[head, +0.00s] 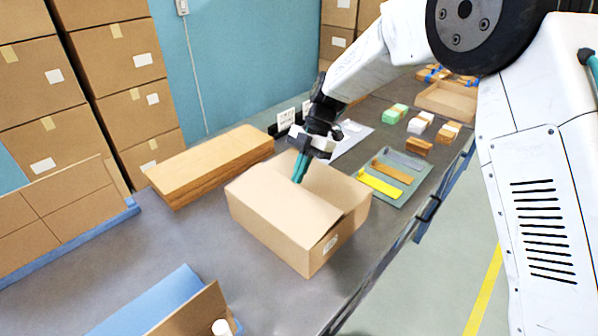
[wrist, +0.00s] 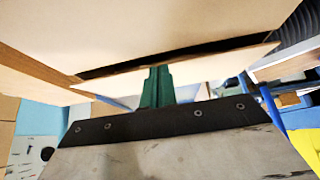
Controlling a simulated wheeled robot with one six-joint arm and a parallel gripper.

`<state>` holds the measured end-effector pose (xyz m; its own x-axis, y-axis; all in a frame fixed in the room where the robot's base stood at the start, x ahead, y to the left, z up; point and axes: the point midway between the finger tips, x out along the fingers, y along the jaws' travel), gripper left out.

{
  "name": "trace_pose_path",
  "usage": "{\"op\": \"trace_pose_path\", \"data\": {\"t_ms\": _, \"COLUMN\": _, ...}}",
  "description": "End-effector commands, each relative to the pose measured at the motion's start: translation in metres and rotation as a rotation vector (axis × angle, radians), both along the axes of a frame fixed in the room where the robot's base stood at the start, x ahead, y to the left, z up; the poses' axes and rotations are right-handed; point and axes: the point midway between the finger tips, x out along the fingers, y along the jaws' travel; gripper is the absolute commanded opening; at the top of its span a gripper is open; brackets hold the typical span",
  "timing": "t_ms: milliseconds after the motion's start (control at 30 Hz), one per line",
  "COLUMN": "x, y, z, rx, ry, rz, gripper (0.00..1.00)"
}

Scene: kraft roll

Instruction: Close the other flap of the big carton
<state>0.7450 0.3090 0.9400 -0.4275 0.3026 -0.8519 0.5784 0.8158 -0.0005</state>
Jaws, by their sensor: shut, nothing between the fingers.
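The big carton (head: 266,232) stands on the grey table in the middle of the head view. Its near-left top flap (head: 272,203) lies nearly flat, with a dark gap under its right end. The other flap (head: 338,186), on the far right side, looks raised at a slant. My gripper (head: 299,178) points down over the carton's top between the two flaps, its teal fingers shut and empty. In the wrist view the fingers (wrist: 157,88) reach to a flap edge, with a dark slit beyond it. Whether they touch the cardboard I cannot tell.
A stack of flat cardboard (head: 210,165) lies left of the carton. A grey-green mat (head: 412,196) with yellow and brown strips lies to its right. Small coloured blocks (head: 395,114) sit farther back.

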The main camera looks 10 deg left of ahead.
Motion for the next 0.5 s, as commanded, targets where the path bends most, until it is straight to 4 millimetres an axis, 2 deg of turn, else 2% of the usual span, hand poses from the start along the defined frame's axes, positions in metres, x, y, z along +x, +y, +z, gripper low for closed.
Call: {"op": "trace_pose_path", "data": {"t_ms": 500, "x": 0.0, "y": 0.0, "z": 0.022, "rx": 0.001, "ry": -0.002, "rz": 0.0, "gripper": 0.0}}
